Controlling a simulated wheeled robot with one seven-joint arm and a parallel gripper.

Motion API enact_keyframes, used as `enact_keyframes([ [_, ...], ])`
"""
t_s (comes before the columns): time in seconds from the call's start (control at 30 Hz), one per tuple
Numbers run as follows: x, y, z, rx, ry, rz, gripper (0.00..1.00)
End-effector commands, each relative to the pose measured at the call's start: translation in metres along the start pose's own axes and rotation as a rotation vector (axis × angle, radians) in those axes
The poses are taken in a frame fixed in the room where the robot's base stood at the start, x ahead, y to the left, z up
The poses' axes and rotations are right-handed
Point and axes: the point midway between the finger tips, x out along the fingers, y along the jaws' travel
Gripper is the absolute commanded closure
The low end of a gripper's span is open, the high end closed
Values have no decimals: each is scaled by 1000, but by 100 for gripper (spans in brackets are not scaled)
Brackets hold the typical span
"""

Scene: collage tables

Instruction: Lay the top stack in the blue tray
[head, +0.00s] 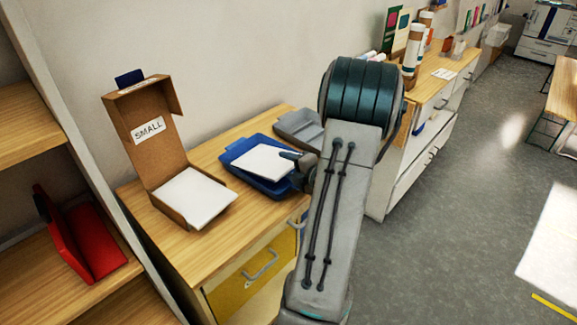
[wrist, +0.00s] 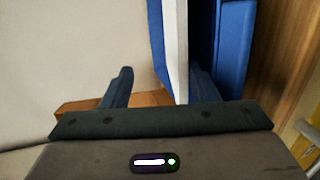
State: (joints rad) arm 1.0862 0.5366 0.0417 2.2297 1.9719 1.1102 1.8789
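A white paper stack (head: 268,161) lies flat in the blue tray (head: 240,170) on the wooden cabinet top. My gripper (head: 297,166) is at the right end of the stack, low over the tray. In the wrist view my gripper's fingers (wrist: 162,88) stand apart, with the pale edge of the stack (wrist: 181,50) between them, closer to the right finger. A gap shows beside the left finger. The tray's blue wall (wrist: 235,50) is at the right. Whether a finger touches the stack cannot be told.
An open brown box (head: 148,130) labelled SMALL, holding another white stack (head: 195,196), stands left of the tray. A grey tray (head: 298,126) is behind it to the right, partly hidden by my arm. A red holder (head: 92,250) is on the left shelf.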

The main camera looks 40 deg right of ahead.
Motion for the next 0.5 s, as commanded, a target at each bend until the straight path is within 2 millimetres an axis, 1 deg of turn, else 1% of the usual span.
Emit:
enact_keyframes([
  [0.13, -21, 4, 4, 2, -4, -1, 46],
  [0.5, -72, 4, 11, 1, -3, -1, 46],
])
